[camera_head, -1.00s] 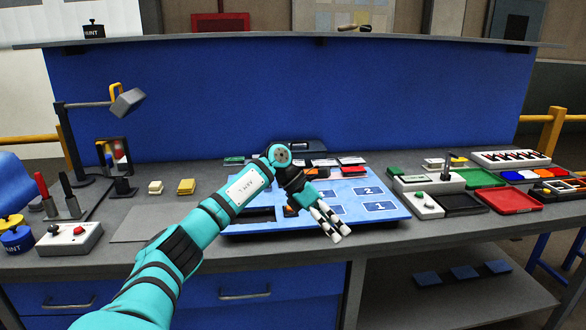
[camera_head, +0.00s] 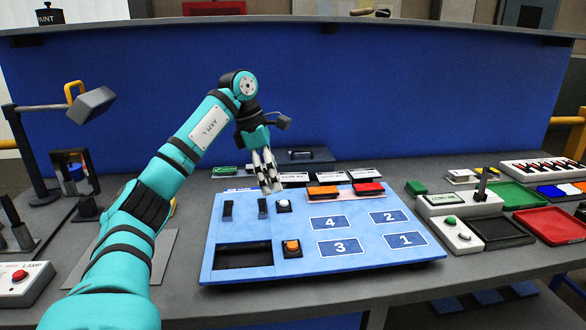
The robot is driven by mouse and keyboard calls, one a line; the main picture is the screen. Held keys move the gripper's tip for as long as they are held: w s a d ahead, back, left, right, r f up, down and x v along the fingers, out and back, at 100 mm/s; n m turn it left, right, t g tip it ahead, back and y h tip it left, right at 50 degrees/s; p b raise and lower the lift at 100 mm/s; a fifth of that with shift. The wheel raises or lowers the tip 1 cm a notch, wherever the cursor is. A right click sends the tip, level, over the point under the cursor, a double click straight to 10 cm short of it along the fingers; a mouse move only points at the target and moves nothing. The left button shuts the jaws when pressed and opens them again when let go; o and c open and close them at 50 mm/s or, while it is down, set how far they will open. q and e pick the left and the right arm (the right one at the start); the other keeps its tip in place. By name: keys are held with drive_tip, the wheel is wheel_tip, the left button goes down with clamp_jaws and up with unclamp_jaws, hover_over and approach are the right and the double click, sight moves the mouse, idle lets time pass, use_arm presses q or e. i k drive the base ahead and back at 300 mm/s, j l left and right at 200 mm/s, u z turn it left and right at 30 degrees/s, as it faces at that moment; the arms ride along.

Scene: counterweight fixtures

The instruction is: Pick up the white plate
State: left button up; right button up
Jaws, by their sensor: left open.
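My left gripper (camera_head: 266,184) points down over the back left part of the blue panel (camera_head: 375,258). Its fingers are seen nearly side-on and hold nothing visible. A small whitish flat piece (camera_head: 293,177) shows just right of the fingertips, at the panel's back edge. I cannot tell whether it is the white plate or a label card, and the fingers may hide part of it. An orange plate (camera_head: 323,191) and a red plate (camera_head: 368,187) lie to its right. My right gripper is not in view.
The panel has a white button (camera_head: 283,206), an orange button (camera_head: 291,247), a dark recess (camera_head: 244,256) and numbered areas. Green (camera_head: 518,195) and red (camera_head: 552,226) trays stand right. A lamp (camera_head: 92,104) stands left. A blue wall (camera_head: 400,100) rises behind.

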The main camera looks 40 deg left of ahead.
sight(284, 178)
drive_tip(key=i+j, duration=0.25)
drive_tip(key=j, duration=0.15)
drive_tip(key=i+j, duration=0.55)
drive_tip(key=j, duration=0.25)
